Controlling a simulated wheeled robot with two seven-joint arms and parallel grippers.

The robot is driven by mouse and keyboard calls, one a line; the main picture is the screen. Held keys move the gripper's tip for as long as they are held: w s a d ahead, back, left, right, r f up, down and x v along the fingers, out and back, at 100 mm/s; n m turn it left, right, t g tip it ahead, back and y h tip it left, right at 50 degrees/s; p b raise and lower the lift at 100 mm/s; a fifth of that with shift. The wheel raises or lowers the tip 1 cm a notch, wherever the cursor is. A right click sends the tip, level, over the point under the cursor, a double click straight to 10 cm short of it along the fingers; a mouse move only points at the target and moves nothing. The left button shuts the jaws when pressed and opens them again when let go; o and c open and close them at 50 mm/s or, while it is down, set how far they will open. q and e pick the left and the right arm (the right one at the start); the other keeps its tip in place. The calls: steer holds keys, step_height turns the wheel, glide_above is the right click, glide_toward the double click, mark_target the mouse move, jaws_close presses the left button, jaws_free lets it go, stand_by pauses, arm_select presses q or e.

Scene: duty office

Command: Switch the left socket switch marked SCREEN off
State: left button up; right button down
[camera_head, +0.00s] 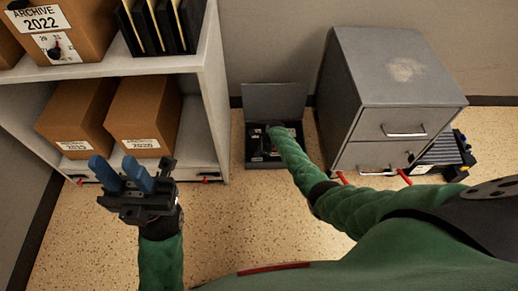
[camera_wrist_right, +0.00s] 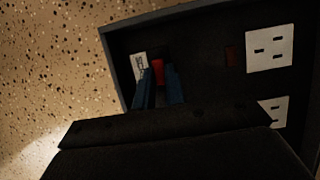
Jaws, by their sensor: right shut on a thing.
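An open dark floor box (camera_head: 254,150) with a raised lid (camera_head: 274,99) sits on the floor between shelf and cabinet. In the right wrist view its rim (camera_wrist_right: 119,60) surrounds a bright red switch (camera_wrist_right: 158,72) beside a small white label (camera_wrist_right: 139,66), too small to read surely. A second, darker red switch (camera_wrist_right: 233,57) lies to its right. My right gripper (camera_wrist_right: 160,76) reaches into the box, its blue fingers shut on the bright red switch and partly hiding it. My left gripper (camera_head: 118,166) is open and empty, fingers up, in front of the shelf.
White socket plates (camera_wrist_right: 269,48) sit right of the switches. A shelf (camera_head: 215,105) with archive boxes (camera_head: 143,115) stands left of the floor box, and a grey filing cabinet (camera_head: 385,75) right. A black slatted object (camera_head: 445,150) lies beyond it. Speckled floor is open in front.

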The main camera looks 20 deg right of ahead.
steer(key=shift+s+f, duration=0.1)
steer(key=shift+s, duration=0.1)
steer(key=c, duration=1.8)
jaws_free()
steer(key=shift+c, duration=0.2)
steer(key=o, duration=0.3)
steer(key=shift+d, duration=0.1)
steer(key=shift+o, duration=0.5)
steer(key=shift+r, duration=0.2)
